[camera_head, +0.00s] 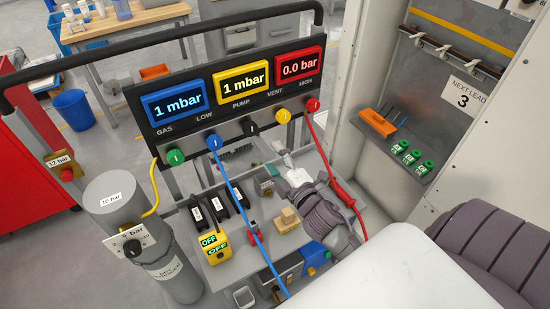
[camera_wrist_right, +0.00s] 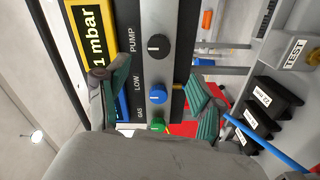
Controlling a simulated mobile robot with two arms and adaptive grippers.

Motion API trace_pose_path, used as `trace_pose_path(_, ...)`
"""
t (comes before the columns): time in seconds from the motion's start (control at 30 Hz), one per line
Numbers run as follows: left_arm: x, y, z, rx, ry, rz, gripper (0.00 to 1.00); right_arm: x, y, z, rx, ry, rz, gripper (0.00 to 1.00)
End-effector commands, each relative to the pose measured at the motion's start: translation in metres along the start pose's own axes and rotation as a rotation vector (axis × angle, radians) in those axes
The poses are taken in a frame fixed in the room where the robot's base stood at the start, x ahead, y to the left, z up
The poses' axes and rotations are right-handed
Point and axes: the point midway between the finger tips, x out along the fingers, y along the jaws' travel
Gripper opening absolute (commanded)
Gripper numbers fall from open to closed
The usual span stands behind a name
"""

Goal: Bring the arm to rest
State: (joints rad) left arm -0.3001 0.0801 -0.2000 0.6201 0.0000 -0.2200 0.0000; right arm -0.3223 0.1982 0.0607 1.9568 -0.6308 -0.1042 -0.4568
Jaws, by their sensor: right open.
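My right arm reaches in from the lower right in the head view. Its right gripper (camera_head: 289,170) is in front of the gauge panel (camera_head: 229,84), below the panel's right part. In the right wrist view the two green-padded fingers of the right gripper (camera_wrist_right: 156,88) are spread apart, with nothing held between them. Behind them are the panel's black knob (camera_wrist_right: 158,46), blue knob (camera_wrist_right: 157,94) and green knob (camera_wrist_right: 157,125). Whether a finger touches the panel cannot be told. My left gripper is not in view.
A blue hose (camera_head: 235,190) and a red hose (camera_head: 323,152) hang from the panel near my right arm. A grey cylinder (camera_head: 124,210) stands at left. An open cabinet (camera_head: 440,95) stands at right.

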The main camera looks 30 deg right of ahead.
Motion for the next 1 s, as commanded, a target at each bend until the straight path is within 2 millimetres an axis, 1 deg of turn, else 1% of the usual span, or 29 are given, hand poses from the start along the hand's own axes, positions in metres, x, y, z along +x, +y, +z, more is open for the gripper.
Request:
trace_pose_path(0.5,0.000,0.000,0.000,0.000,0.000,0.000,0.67,0.000,0.000,0.000,0.005,-0.003,-0.002,0.67)
trace_pose_path(0.57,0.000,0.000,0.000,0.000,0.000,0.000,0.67,-0.002,-0.001,0.001,0.025,-0.018,-0.011,0.67)
trace_pose_path(0.67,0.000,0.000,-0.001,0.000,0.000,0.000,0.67,-0.009,-0.006,0.005,0.105,-0.081,-0.051,0.67)
trace_pose_path(0.77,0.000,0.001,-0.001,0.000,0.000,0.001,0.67,-0.025,-0.019,0.011,0.242,-0.190,-0.128,0.67)
trace_pose_path(0.87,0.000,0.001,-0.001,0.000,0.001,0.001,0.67,-0.048,-0.037,0.013,0.401,-0.316,-0.231,0.67)
trace_pose_path(0.97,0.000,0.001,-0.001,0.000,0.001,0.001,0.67,-0.077,-0.057,0.009,0.551,-0.442,-0.350,0.67)
trace_pose_path(1.0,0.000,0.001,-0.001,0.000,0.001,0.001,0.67,-0.090,-0.066,0.006,0.605,-0.492,-0.401,0.67)
